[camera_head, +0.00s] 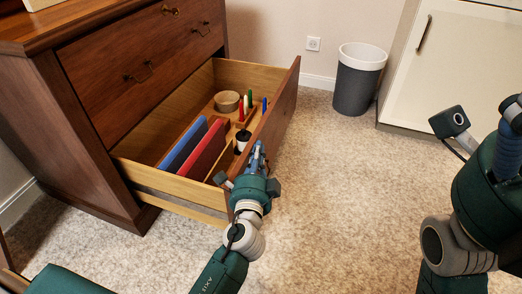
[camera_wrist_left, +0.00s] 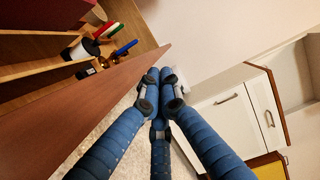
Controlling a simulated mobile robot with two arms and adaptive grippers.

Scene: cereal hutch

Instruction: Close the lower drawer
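The lower drawer (camera_head: 285,100) of the brown wooden cabinet (camera_head: 95,150) is pulled far out. Its front panel also shows in the left wrist view (camera_wrist_left: 90,108). Inside are a blue folder (camera_head: 182,145), a red folder (camera_head: 204,150), a round woven bowl (camera_head: 227,101) and several coloured pens. My left gripper (camera_head: 258,158) is at the near part of the front panel, its blue fingers close together with nothing between them; they also show in the left wrist view (camera_wrist_left: 160,78). Whether they touch the panel is unclear. My right gripper (camera_head: 510,145) is only partly in view at the right edge.
The upper drawer (camera_head: 145,65) is shut. A dark bin (camera_head: 356,85) with a white rim stands by the back wall. A white cupboard (camera_head: 460,60) stands at the right. The carpet (camera_head: 330,190) before the drawer is clear.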

